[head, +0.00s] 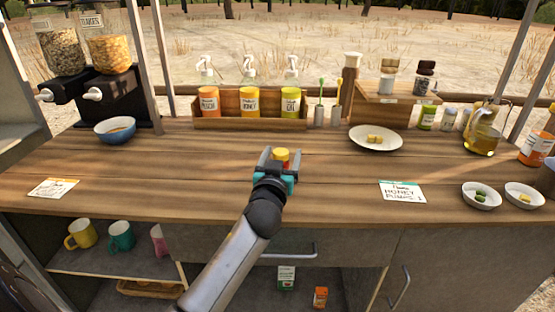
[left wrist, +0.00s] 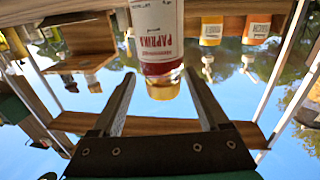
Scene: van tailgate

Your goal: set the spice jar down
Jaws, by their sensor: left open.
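The spice jar (left wrist: 158,35) has a white label reading PAPRIKA, red contents and a gold-coloured lid. In the left wrist view, which is upside down, it sits between the two fingers with gaps on both sides. In the head view only its orange-yellow top (head: 281,155) shows between the fingers, over the middle of the wooden counter (head: 210,172). My left gripper (head: 279,156) is open around the jar; its spread fingers also show in the left wrist view (left wrist: 163,100). The jar's base is hidden, so its contact with the counter is not seen. My right gripper is not in view.
A wooden rack (head: 230,123) with several pump bottles stands behind. A plate (head: 376,138) with yellow pieces is at back right. A card (head: 402,192) and small bowls (head: 481,195) lie right; a blue bowl (head: 115,130) is left. Counter beside the gripper is clear.

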